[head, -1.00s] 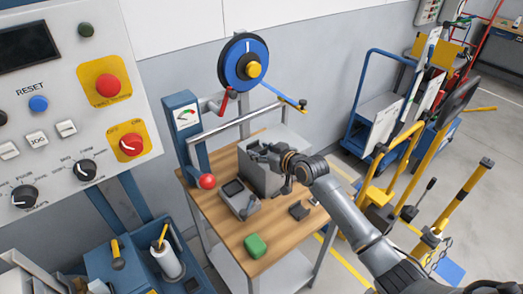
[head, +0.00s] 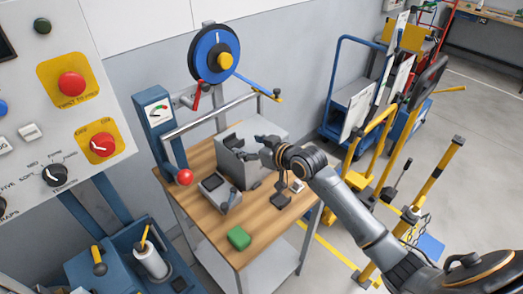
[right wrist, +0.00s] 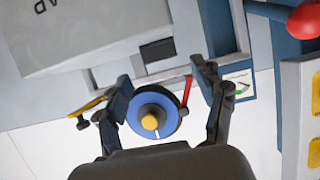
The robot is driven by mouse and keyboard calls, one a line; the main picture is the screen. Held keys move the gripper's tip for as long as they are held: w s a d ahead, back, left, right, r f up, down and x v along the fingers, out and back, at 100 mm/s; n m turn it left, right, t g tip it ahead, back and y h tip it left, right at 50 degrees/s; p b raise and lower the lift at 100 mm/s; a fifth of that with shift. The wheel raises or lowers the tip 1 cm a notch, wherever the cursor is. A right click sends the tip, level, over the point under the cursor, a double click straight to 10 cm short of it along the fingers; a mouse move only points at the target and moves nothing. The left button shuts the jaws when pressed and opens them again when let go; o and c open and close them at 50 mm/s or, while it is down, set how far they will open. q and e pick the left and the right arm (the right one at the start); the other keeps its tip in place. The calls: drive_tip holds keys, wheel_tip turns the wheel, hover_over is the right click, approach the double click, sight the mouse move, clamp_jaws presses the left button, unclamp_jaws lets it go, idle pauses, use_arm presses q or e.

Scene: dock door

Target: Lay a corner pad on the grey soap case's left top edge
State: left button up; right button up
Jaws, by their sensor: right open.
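The grey soap case (head: 262,132) stands at the back of the wooden table. In the right wrist view the case (right wrist: 85,30) shows part of its printed lettering. A dark corner pad (head: 232,140) lies on the case's left top edge; it also appears as a dark block at the case's edge in the right wrist view (right wrist: 157,50). My right gripper (head: 258,147) is over the case, to the right of the pad. Its fingers are spread with nothing between them in the right wrist view (right wrist: 163,78). My left gripper is not in view.
On the table (head: 205,219) are a grey device (head: 214,184), a green block (head: 238,238) and a dark piece (head: 281,201). A blue strap wheel (head: 213,53), a metal bar and a red knob (head: 184,177) are close to the case. Carts stand at right.

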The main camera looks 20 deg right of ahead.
drive_tip(key=v, duration=0.6)
drive_tip(key=shift+b, duration=0.4)
